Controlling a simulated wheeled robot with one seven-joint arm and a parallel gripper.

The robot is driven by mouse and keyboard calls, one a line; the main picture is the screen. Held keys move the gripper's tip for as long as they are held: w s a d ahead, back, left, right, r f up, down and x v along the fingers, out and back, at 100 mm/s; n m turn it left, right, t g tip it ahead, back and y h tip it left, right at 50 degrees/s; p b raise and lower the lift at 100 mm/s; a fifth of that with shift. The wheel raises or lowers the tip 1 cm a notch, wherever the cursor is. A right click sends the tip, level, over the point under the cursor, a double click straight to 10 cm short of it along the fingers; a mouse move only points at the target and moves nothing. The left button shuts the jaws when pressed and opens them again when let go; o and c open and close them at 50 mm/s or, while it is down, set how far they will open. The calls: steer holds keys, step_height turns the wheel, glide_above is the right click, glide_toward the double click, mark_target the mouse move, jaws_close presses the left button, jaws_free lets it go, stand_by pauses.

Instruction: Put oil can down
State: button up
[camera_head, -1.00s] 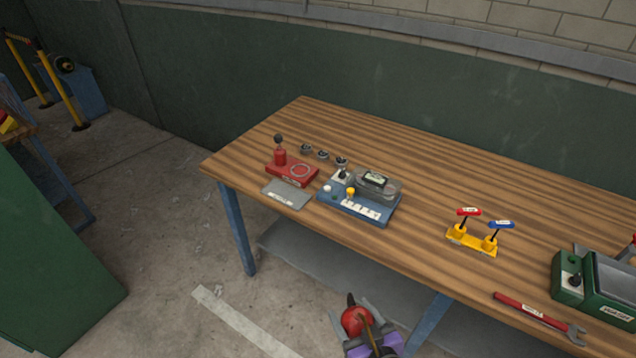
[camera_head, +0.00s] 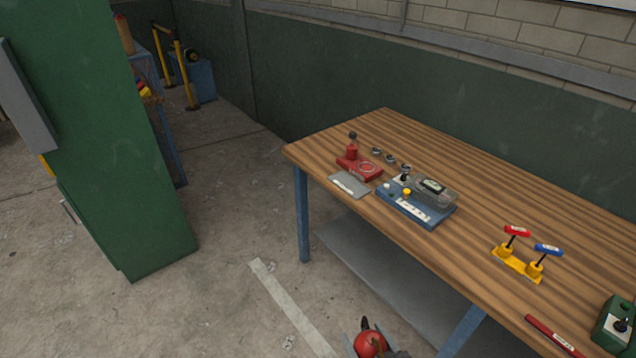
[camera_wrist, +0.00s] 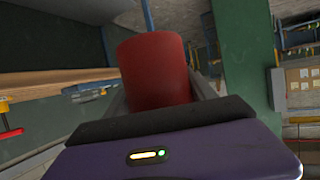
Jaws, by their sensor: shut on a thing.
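The red oil can (camera_head: 369,343) shows at the bottom edge of the head view, with a dark tip on top. My gripper (camera_head: 366,350) is shut on it, held in front of and below the bench's front edge, apart from the bench top. In the wrist view the red can (camera_wrist: 155,72) fills the middle, between the grey fingers of my gripper (camera_wrist: 160,95). The lower part of the can is cut off in the head view.
The wooden bench (camera_head: 400,135) carries a red stand (camera_head: 358,168), a grey plate (camera_head: 349,185), a blue device (camera_head: 415,207), a yellow holder with T-handles (camera_head: 517,263), a red wrench (camera_head: 553,336) and a green box (camera_head: 612,325). A green cabinet (camera_head: 90,140) stands left. Floor between is clear.

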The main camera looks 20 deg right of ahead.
steer(key=shift+w+a+f+b, duration=0.1)
steer(key=shift+w+f+b, duration=0.35)
steer(key=shift+w, duration=0.1)
steer(key=shift+w+f+b, duration=0.2)
steer(key=shift+f+b, duration=0.05)
steer(key=shift+b, duration=0.5)
steer(key=w+f+b, duration=0.3)
steer(key=f+b, duration=1)
steer(key=w+f+b, duration=0.2)
steer(key=f+b, duration=1)
steer(key=b, duration=0.1)
steer(key=w+f+b, duration=0.3)
steer(key=f+b, duration=1)
steer(key=s+d+f+m+g+h, duration=0.1)
steer(key=s+d+m+h, duration=0.15)
steer(key=d, duration=0.85)
steer(key=s+d+f+m+h, duration=0.1)
steer(key=s+d+m+h, duration=0.15)
steer(key=d, duration=0.75)
steer(key=s+d+f+m+g+h, duration=0.2)
steer(key=s+d, duration=0.4)
steer(key=d, duration=0.4)
steer(key=s+d+f+m+g+h, duration=0.3)
steer(key=s+d, duration=0.4)
steer(key=d, duration=0.3)
steer(key=shift+s+f+m+h, duration=0.2)
steer(key=shift+s+m+h, duration=0.05)
steer(key=shift+m+h, duration=0.35)
